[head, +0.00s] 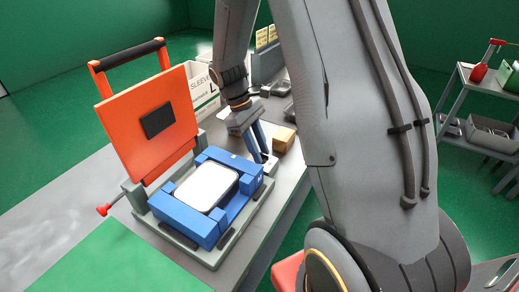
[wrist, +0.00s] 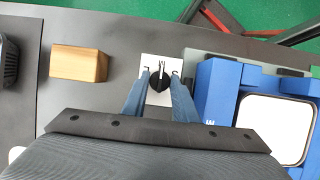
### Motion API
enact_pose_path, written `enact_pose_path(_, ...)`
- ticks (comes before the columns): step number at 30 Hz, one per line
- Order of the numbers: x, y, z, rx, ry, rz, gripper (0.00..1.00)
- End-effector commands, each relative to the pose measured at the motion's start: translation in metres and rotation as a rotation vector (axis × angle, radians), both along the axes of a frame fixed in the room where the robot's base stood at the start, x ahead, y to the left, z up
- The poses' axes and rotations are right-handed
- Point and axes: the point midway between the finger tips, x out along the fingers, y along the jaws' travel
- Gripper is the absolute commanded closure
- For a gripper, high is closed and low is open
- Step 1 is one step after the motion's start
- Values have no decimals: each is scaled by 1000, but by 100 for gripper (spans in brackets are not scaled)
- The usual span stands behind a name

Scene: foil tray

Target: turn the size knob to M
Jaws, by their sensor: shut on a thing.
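The size knob (wrist: 159,84) is a small round black knob on a white plate (wrist: 151,61) in the wrist view. Small dark marks stand around its far side; they are too small to read surely, and I cannot tell which one the knob points at. My gripper (wrist: 160,78) has one blue-grey finger on each side of the knob and is shut on it. In the head view my gripper (head: 263,157) reaches down beside the blue fixture, and the knob is hidden there.
A blue fixture (head: 183,217) holding a white-topped tray (head: 207,187) stands close to the right of the knob in the wrist view. A wooden block (wrist: 79,63) lies to the left. An orange lid (head: 125,120) stands raised. A sleeves box (head: 205,88) stands behind.

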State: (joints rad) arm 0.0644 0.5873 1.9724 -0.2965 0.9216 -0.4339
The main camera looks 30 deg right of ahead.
Motion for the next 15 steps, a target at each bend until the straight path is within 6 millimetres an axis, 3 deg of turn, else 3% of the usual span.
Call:
enact_pose_path(12, 1, -1, 1, -1, -2, -5, 96)
enact_pose_path(13, 1, -1, 1, -1, -2, -5, 71)
enact_pose_path(15, 1, -1, 1, -1, -2, -5, 59)
